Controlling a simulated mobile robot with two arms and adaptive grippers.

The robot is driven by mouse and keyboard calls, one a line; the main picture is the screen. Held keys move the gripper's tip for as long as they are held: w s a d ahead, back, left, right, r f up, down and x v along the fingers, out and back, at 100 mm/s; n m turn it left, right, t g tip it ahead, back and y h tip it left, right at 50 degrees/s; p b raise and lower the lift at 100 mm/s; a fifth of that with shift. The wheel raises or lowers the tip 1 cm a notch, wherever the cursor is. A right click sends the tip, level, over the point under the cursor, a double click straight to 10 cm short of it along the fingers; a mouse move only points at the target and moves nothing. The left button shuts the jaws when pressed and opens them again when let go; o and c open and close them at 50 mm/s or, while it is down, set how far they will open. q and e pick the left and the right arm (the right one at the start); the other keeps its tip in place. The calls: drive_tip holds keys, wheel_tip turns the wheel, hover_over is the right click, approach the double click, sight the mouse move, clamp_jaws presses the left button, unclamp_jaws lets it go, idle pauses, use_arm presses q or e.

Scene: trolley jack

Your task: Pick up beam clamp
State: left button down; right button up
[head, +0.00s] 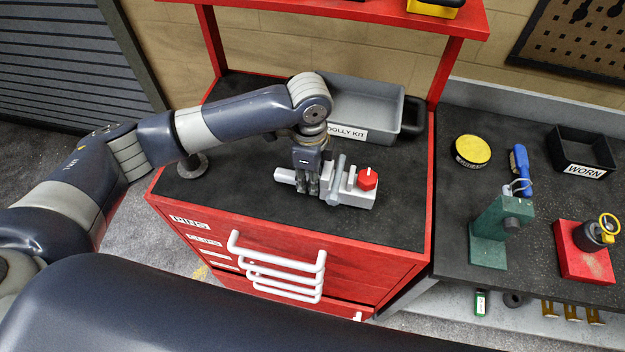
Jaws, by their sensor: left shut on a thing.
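The beam clamp (352,193) is a light grey metal piece with a red knob on its right end. It is at the black top of the red trolley, near the front edge. My left gripper (313,190) comes down over its left part from above, with its fingers shut on it. The fingers hide part of the clamp's body. I cannot tell whether the clamp touches the top or is slightly raised. My right gripper is not in view.
A grey bin labelled "DOLLY KIT" (385,110) stands behind the clamp. A dark ring-shaped part (193,166) lies at the left of the top. The bench at right holds a yellow-lidded tin (472,150), a green stand (490,240) and a "WORN" bin (583,152). Red uprights flank the trolley top.

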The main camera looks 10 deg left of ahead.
use_arm(q)
drive_tip(key=shift+w+d+r+b, duration=0.15)
drive_tip(key=shift+r+b, duration=0.2)
drive_tip(key=shift+r, duration=0.55)
drive_tip(key=shift+s+r, duration=0.2)
drive_tip(key=shift+r, duration=0.1)
drive_tip(key=s+d+b, duration=0.1)
drive_tip(key=s+b, duration=0.1)
drive_tip(key=s, duration=0.5)
drive_tip(key=s+d+r+b, duration=0.1)
drive_tip(key=s+d, duration=0.1)
drive_tip(key=s, duration=0.6)
drive_tip(key=shift+s+d+r+b, duration=0.15)
drive_tip(key=shift+s+r+b, duration=0.1)
drive_tip(key=shift+b, duration=0.15)
